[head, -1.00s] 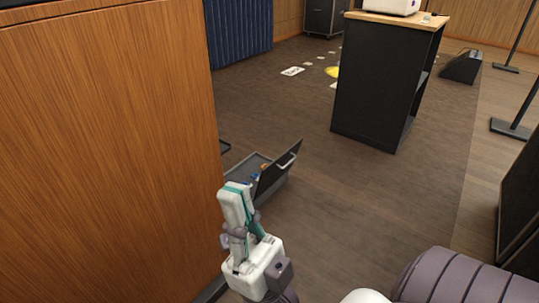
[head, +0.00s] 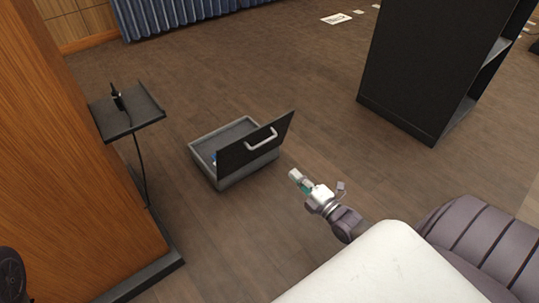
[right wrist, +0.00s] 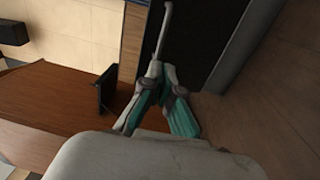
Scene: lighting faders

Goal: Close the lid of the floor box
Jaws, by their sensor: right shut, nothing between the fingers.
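The floor box (head: 205,167) is a grey open tray on the floor, left of centre in the head view. Its dark lid (head: 240,155) stands raised on the box's right side, with a light grey bar handle (head: 262,141) on its outer face. Some small blue contents show inside, mostly hidden by the lid. My right gripper (head: 293,175) is shut and empty, just right of the lid, on its outer side. In the right wrist view its fingers (right wrist: 155,70) meet in front of the dark lid (right wrist: 203,35), close to the handle (right wrist: 165,28). My left gripper is not seen.
A wooden cabinet (head: 80,180) stands at the left, with a small dark stand (head: 140,112) beside it. A black lectern-like block (head: 425,65) stands at the upper right. The floor between the box and that block is clear.

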